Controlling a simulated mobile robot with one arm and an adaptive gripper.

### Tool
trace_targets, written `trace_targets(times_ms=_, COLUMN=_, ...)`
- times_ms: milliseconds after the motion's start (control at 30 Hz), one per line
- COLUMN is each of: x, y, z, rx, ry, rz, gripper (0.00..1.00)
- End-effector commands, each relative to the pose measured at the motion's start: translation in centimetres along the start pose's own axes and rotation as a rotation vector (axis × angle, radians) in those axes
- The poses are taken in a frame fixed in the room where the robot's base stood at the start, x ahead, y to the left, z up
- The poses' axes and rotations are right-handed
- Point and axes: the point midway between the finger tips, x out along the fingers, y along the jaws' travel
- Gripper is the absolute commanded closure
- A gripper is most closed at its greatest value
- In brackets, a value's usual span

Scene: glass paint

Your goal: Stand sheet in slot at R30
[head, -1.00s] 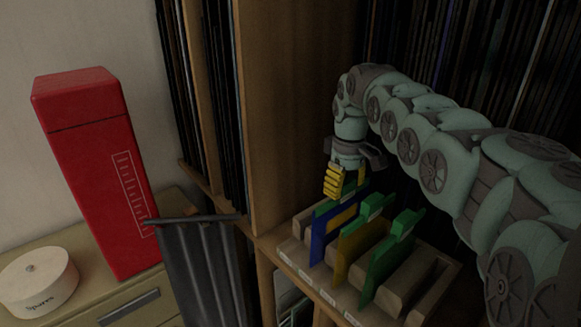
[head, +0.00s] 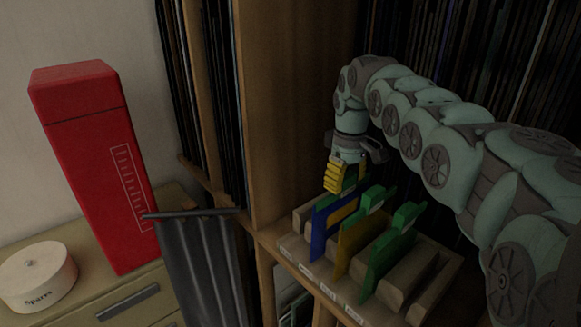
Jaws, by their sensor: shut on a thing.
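A wooden rack (head: 413,309) with several slots stands on a shelf. A blue sheet (head: 319,233), a yellow sheet (head: 348,253) and a green sheet (head: 380,268) stand upright in it from left to right, with green tops. My gripper (head: 342,178), with yellow fingers, is over the back left of the rack. It is shut at the green top of the blue sheet, though the fingers hide the grip itself. The blue sheet's lower edge is at the rack's left slots; how deep it sits is hidden. The slot labels on the front edge are too small to read.
The rack's right slots look empty. A tall wooden panel (head: 285,110) rises close left of the rack, and dark upright sheets (head: 480,60) fill the shelf behind. A red box (head: 95,165), a white round tin (head: 38,278) and a dark hanging cloth (head: 205,270) are at left.

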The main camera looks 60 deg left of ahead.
Motion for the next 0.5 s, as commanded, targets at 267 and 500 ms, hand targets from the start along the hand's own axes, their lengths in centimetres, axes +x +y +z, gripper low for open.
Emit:
trace_targets(times_ms=267, x=0.09, y=0.11, z=0.00, rx=0.002, ry=0.003, rz=0.002, gripper=0.89)
trace_targets(times_ms=500, x=0.14, y=0.10, z=0.01, rx=0.001, ry=0.002, rz=0.002, gripper=0.35)
